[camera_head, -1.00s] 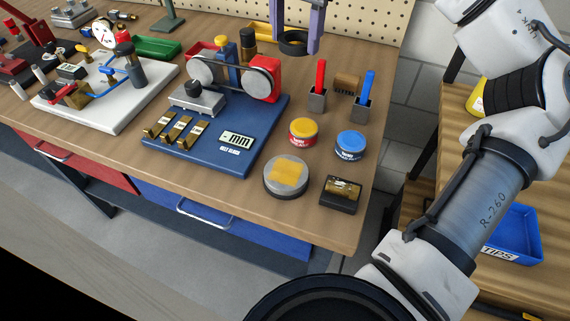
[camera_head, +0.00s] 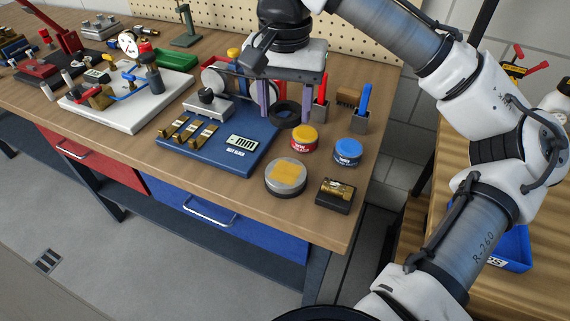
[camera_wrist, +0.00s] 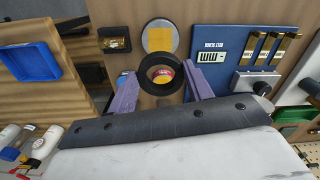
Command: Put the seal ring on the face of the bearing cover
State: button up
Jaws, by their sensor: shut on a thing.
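The seal ring, a black ring (camera_head: 285,122), is held between the two purple fingers of my gripper (camera_head: 287,114). In the wrist view the ring (camera_wrist: 160,91) sits between the fingertips (camera_wrist: 159,75), and a red jar shows through its hole. The ring appears above the bench, behind the yellow-lidded jar. A round grey disc with a yellow square patch on top (camera_head: 273,184), which looks like the bearing cover, lies flat near the front edge. In the wrist view the disc (camera_wrist: 147,41) is just beyond the ring, apart from it.
A red jar with a yellow lid (camera_head: 303,138) and a blue jar (camera_head: 348,153) stand close by. A black block with a brass part (camera_head: 334,196) lies right of the disc. A blue board (camera_head: 213,145) is to the left.

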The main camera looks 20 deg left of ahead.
aim_at(285, 174)
notch_tip(285, 174, down, 14)
dwell(0.4)
jog(key=shift+f, duration=0.1)
jog(key=o, duration=0.9)
jog(key=shift+o, duration=0.2)
notch_tip(285, 174, up, 12)
jog(key=shift+r, duration=0.1)
